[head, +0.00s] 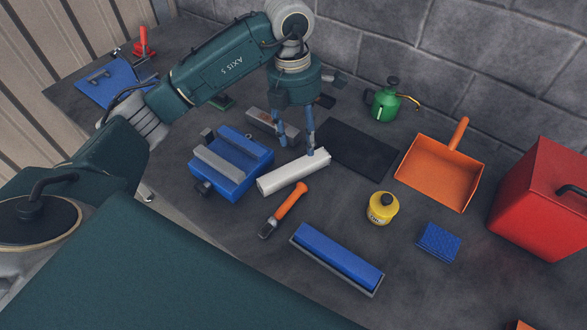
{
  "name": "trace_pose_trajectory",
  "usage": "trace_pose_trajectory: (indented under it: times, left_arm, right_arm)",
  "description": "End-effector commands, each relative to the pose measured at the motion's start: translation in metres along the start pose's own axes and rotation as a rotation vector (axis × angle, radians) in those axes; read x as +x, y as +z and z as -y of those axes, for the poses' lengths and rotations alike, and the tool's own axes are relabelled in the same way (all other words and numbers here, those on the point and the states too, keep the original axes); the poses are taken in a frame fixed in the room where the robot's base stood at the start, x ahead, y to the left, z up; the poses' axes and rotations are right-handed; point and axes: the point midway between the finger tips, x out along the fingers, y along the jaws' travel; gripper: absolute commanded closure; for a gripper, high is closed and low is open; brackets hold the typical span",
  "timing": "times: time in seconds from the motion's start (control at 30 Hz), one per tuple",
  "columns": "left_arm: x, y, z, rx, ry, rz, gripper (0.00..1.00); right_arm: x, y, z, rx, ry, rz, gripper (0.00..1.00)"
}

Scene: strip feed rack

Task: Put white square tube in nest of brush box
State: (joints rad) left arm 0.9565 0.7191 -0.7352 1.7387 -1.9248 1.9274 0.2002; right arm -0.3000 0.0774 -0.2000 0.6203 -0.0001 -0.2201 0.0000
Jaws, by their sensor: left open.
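The white square tube (290,175) lies on the dark bench in the middle of the head view, slanting up to the right. My left gripper (297,143) points down at the tube's far right end, with its two fingers apart and nothing held between them. One finger overlaps the tube's end in the picture; I cannot tell whether it touches. A long grey-rimmed box with a blue inside (337,260), which looks like the brush box, lies nearer and to the right, with no tube in it. My right gripper is not in view.
A blue vise-like block with grey bars (232,165) stands just left of the tube. An orange-handled tool (285,208) lies between tube and box. A black mat (352,147), yellow can (382,208), orange dustpan (440,172), blue sponge (439,242) and red box (543,200) lie to the right.

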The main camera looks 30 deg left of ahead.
Motion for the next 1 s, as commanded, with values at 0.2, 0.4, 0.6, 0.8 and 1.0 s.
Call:
trace_pose_trajectory:
  times: [0.2,0.4,0.6,0.8,1.0]
  left_arm:
    - [0.011,-0.019,-0.02,-0.028,0.074,-0.069,0.49]
    - [0.042,-0.021,-0.022,-0.027,0.072,-0.067,0.49]
    - [0.057,-0.021,-0.023,-0.027,0.072,-0.066,0.49]
    - [0.083,-0.02,-0.022,-0.028,0.07,-0.068,0.49]
    - [0.105,-0.021,-0.025,-0.027,0.072,-0.065,0.49]
  right_arm:
    - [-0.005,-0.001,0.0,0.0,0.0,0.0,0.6]
    - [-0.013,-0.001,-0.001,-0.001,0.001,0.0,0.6]
    - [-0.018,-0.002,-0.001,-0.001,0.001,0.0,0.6]
    - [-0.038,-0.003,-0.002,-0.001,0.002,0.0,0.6]
    - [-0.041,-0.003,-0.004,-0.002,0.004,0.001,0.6]
